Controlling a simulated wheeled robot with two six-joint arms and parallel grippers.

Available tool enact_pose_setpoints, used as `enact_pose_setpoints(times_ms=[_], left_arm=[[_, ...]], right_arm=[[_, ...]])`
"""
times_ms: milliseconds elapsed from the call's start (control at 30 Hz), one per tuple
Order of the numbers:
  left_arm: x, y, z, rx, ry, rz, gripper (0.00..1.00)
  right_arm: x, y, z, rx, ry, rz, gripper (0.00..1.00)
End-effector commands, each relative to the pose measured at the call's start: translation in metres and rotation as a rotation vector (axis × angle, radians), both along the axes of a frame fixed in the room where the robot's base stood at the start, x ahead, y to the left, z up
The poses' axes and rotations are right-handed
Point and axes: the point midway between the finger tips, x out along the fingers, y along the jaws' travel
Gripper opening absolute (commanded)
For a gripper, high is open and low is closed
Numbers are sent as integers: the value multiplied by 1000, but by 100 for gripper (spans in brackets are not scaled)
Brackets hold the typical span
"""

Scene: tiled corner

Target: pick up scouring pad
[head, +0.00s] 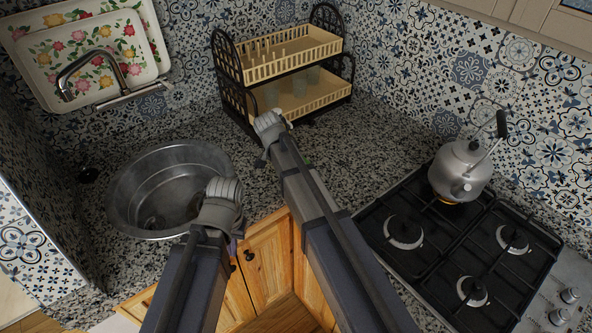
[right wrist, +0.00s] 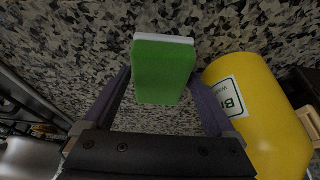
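The scouring pad (right wrist: 165,70) is a green block with a white layer along its top edge in the right wrist view. My right gripper (right wrist: 158,85) is open, with one finger on each side of the pad. I cannot tell whether the fingers touch it.
A yellow bottle (right wrist: 258,115) is close to the right finger in the right wrist view. The black dish rack (head: 228,60) stands behind. A round metal sink (head: 125,190) is at left. A kettle (head: 458,172) stands on the gas stove (head: 440,250) at right. Speckled counter (head: 370,140) lies clear between.

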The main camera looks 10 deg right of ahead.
Motion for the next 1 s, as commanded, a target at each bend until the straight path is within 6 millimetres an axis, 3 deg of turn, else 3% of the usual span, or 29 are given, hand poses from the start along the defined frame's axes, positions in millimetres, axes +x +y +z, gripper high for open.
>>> enact_pose_setpoints(times_ms=[67,567,1000], left_arm=[[0,0,0,0,0,0,0],[0,0,0,0,0,0,0],[0,0,4,0,0,0,0]], right_arm=[[0,0,0,0,0,0,81],[0,0,0,0,0,0,25],[0,-2,4,0,0,0,24]])
